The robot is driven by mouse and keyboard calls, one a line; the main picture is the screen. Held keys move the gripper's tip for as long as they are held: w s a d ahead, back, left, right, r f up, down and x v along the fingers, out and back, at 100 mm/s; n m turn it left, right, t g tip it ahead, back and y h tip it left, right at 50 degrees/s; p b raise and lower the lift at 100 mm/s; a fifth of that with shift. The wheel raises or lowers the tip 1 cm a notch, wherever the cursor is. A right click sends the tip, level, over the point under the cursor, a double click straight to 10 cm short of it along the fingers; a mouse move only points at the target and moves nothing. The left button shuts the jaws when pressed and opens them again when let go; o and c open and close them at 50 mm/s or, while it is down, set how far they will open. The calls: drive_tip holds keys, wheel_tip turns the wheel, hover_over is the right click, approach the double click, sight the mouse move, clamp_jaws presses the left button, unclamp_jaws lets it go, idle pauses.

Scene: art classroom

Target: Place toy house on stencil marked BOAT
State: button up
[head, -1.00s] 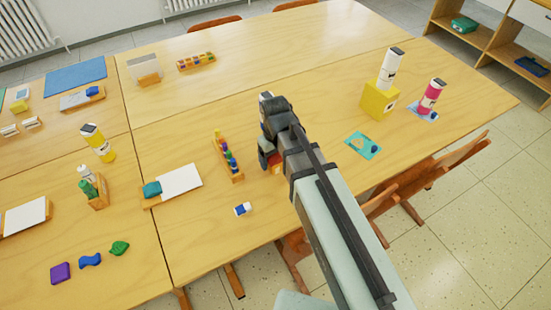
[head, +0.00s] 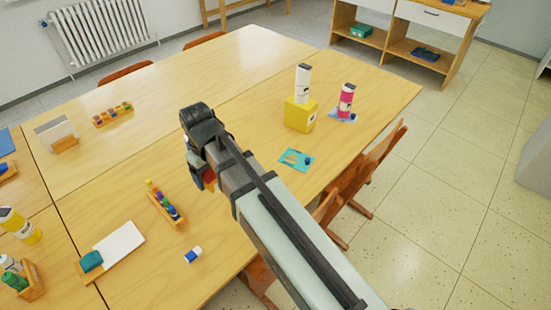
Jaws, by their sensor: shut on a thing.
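My gripper (head: 196,160) is over the table, seen from behind and partly hidden by my arm. It is shut on a small block with red and orange faces, the toy house (head: 209,177), mostly hidden by the gripper. A teal stencil (head: 289,164) lies flat to the right of my gripper, with a cut-out shape and a small dark blue thing on its right part. A light blue stencil (head: 335,116) lies farther back under a pink bottle (head: 346,101), with a small blue thing beside it. I cannot read a BOAT marking on either.
A yellow block (head: 300,116) with a white bottle (head: 303,83) on it stands behind the teal stencil. A wooden rack of coloured pieces (head: 164,204) and a blue-and-white eraser (head: 193,255) are left of my arm. Chairs (head: 365,172) stand at the right table edge.

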sight(295, 159)
drive_tip(key=w+d+m, duration=0.2)
drive_tip(key=w+d, duration=0.7)
drive_tip(key=d, duration=0.4)
drive_tip(key=w+d+m, duration=0.3)
drive_tip(key=w+d, duration=0.5)
drive_tip(key=d, duration=0.6)
drive_tip(key=shift+w+a+f+n, duration=0.15)
drive_tip(key=shift+f+n, duration=0.55)
drive_tip(key=shift+f, duration=0.85)
drive_tip(key=shift+w+a+f+n, duration=0.15)
drive_tip(key=shift+f+n, duration=0.55)
drive_tip(key=shift+f, duration=0.9)
drive_tip(key=shift+w+a+f+n, duration=0.15)
drive_tip(key=shift+f+n, duration=0.55)
drive_tip(key=shift+f, duration=0.85)
drive_tip(key=shift+f, duration=0.1)
drive_tip(key=o, duration=1)
drive_tip(key=shift+c, duration=0.2)
wheel_tip(295, 159, up, 12)
